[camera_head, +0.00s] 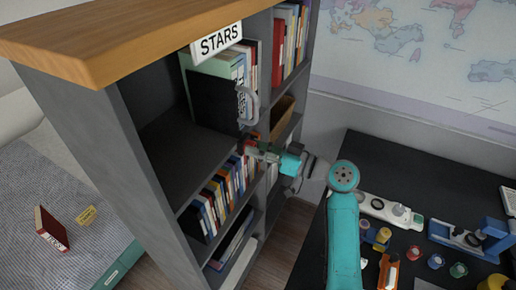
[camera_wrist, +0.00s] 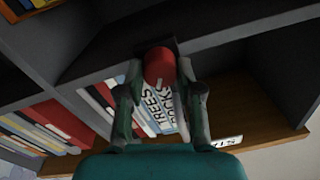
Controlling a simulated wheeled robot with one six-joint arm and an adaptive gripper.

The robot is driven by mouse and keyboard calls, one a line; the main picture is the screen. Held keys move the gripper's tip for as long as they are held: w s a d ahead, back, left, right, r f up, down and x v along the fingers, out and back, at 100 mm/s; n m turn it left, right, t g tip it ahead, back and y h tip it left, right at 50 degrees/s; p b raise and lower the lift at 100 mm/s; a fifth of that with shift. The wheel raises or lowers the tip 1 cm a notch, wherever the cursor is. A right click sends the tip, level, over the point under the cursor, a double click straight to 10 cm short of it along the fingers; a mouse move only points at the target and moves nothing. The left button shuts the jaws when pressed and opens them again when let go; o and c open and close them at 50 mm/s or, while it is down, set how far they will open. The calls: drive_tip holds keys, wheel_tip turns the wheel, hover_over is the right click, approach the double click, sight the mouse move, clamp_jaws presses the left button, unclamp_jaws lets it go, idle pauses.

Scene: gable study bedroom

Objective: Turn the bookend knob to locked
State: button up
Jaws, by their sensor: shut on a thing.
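The red knob (camera_wrist: 160,62) shows in the wrist view as a round red piece in front of a dark mount on the shelf. My gripper (camera_wrist: 162,88) has one finger on each side of the knob and is shut on it. In the head view my gripper (camera_head: 256,150) reaches from the right to the bookcase's front, just below a grey curved handle-like piece (camera_head: 245,104). A dark panel (camera_head: 208,100) stands there beside books on the shelf. The knob cannot be made out clearly in the head view. No lock marking is readable, so its setting cannot be told.
The grey bookcase (camera_head: 127,130) has a wooden top and a STARS sign (camera_head: 216,41). Books (camera_head: 222,200) fill the shelf below. A dark desk (camera_head: 390,150) with small jars and devices stands right. A bed (camera_head: 75,190) with a red book (camera_head: 52,228) is left.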

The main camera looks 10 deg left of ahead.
drive_tip(key=m, duration=1.2)
drive_tip(key=shift+f+m+t, duration=0.15)
drive_tip(key=shift+m+t, duration=0.15)
drive_tip(key=shift+m, duration=0.1)
idle(0.3)
drive_tip(key=o, duration=1.2)
drive_tip(key=shift+c, duration=0.2)
drive_tip(key=shift+d, duration=0.1)
drive_tip(key=v, duration=1.2)
